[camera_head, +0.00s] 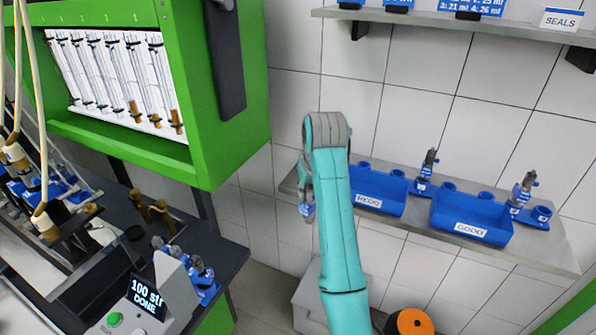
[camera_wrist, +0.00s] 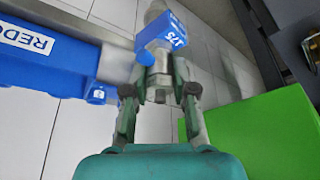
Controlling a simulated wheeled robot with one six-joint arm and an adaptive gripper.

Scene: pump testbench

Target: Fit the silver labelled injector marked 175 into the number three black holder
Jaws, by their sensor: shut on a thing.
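My gripper (camera_wrist: 160,85) is shut on the silver injector (camera_wrist: 155,10) in the wrist view. The injector carries a blue label (camera_wrist: 172,36) reading 175, and its narrow lower end shows between the fingers. In the head view my gripper (camera_head: 308,195) hangs in front of the tiled wall, left of the shelf, and a blue and silver bit of the injector (camera_head: 308,211) shows below it. The testbench's dark top (camera_head: 215,235) is at the lower left, apart from the gripper. I cannot make out a number three black holder on it.
A shelf on the right bears blue REDO (camera_head: 380,203) and GOOD (camera_head: 470,228) bins, with other injectors (camera_head: 426,165) standing in blue holders. The green testbench cabinet (camera_head: 235,140) stands left. A display (camera_head: 147,297) reads 100 str DONE. Hoses with brass ends (camera_head: 42,222) hang at far left.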

